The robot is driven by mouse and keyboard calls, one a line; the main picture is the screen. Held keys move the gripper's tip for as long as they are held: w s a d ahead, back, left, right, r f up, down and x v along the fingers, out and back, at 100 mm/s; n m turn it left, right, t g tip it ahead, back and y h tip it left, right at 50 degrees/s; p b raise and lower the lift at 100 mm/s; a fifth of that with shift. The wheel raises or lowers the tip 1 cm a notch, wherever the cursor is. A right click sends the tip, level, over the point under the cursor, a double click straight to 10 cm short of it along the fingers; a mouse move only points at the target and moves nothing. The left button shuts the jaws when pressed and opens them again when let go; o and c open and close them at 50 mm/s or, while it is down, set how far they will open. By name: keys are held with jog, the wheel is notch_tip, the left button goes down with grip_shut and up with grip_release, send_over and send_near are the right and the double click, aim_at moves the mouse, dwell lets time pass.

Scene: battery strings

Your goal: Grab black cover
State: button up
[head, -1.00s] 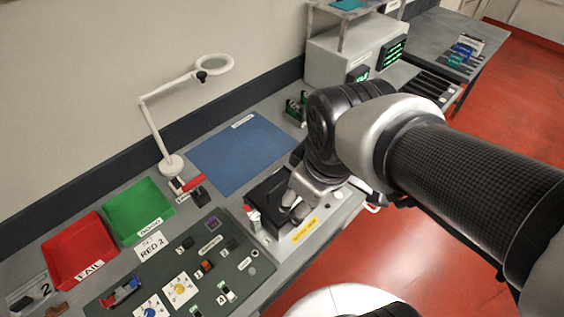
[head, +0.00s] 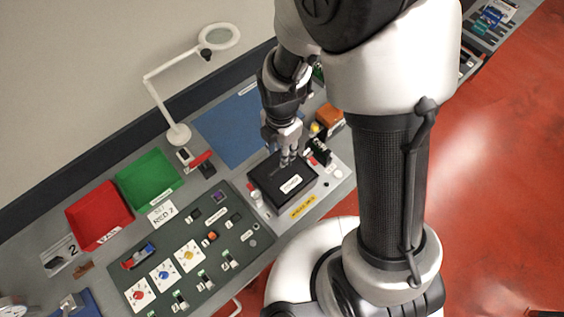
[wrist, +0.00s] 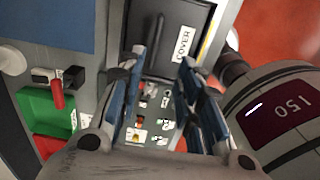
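The black cover (head: 270,180), with a white label, lies flat on a light grey unit at the right of the workbench. It also shows in the wrist view (wrist: 180,50), where the label reads "COVER" and a dark raised bar runs along it. My gripper (head: 288,160) points down at the cover's far edge in the head view. In the wrist view my gripper (wrist: 164,62) has its two blue-grey fingers spread apart with nothing held between them. The cover lies beyond the fingertips; I cannot tell whether they touch it.
A dark panel (head: 190,232) with cards and small switches lies to the left. Red (head: 92,212) and green (head: 150,178) trays, a magnifier lamp (head: 178,134) and a blue mat (head: 225,125) are behind. An orange block (head: 330,117) stands behind the unit.

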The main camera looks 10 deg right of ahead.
send_over(283, 173)
jog(key=f, duration=0.6)
jog(key=shift+s+a+f+b, duration=0.1)
jog(key=shift+a+f+b, duration=0.2)
jog(key=shift+f, duration=0.1)
jog(key=shift+w+a+f, duration=0.1)
jog(key=shift+w+f, duration=0.1)
jog(key=shift+f, duration=1.15)
jog(key=shift+w+a+f, duration=0.1)
jog(key=shift+w+f, duration=0.05)
jog(key=shift+f, duration=1.15)
jog(key=shift+c, duration=0.2)
grip_shut()
